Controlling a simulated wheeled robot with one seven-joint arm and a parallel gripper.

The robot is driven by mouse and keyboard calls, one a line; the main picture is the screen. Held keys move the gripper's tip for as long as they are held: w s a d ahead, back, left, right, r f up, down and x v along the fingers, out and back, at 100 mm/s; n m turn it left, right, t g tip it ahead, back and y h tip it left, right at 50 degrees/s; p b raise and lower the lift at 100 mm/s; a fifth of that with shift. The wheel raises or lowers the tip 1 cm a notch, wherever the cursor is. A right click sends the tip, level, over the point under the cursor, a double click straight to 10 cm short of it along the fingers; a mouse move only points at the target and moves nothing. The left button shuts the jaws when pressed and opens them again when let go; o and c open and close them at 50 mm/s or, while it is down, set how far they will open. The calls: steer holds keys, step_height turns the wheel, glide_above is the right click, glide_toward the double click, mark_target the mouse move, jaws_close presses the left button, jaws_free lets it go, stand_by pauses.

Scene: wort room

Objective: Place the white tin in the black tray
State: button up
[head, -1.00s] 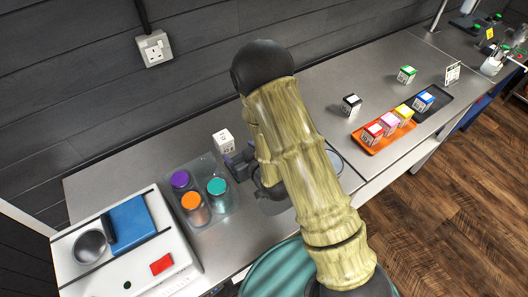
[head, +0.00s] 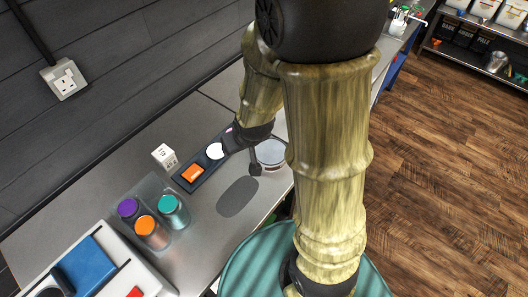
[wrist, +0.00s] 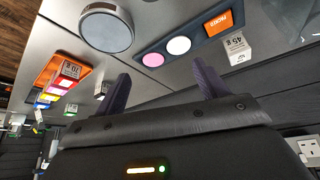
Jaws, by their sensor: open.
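The white tin (head: 165,156), a small box with dark print, stands on the steel counter beside the dark blue panel. It also shows in the wrist view (wrist: 238,47), just beyond my right-hand finger and apart from it. My gripper (head: 241,152) is over the counter near the panel's far end. In the wrist view my gripper (wrist: 163,88) has its two fingers spread with nothing between them. The black tray is outside the head view; in the wrist view its spot at far left is too small and dark to make out surely.
The dark blue panel (head: 182,183) carries an orange block and discs. Lidded jars (head: 152,232) stand in front of the tin. An orange tray (wrist: 52,72) with several coloured tins is at left in the wrist view.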

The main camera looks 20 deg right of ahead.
steer(key=s+d+r+m+g, duration=0.1)
steer(key=s+d+r+g, duration=0.1)
steer(key=s, duration=0.5)
steer(key=shift+s+d+r+g, duration=0.25)
steer(key=shift+d+r+g, duration=0.15)
steer(key=shift+d+r, duration=0.45)
steer(key=shift+o, duration=0.5)
steer(key=shift+a+r, duration=0.1)
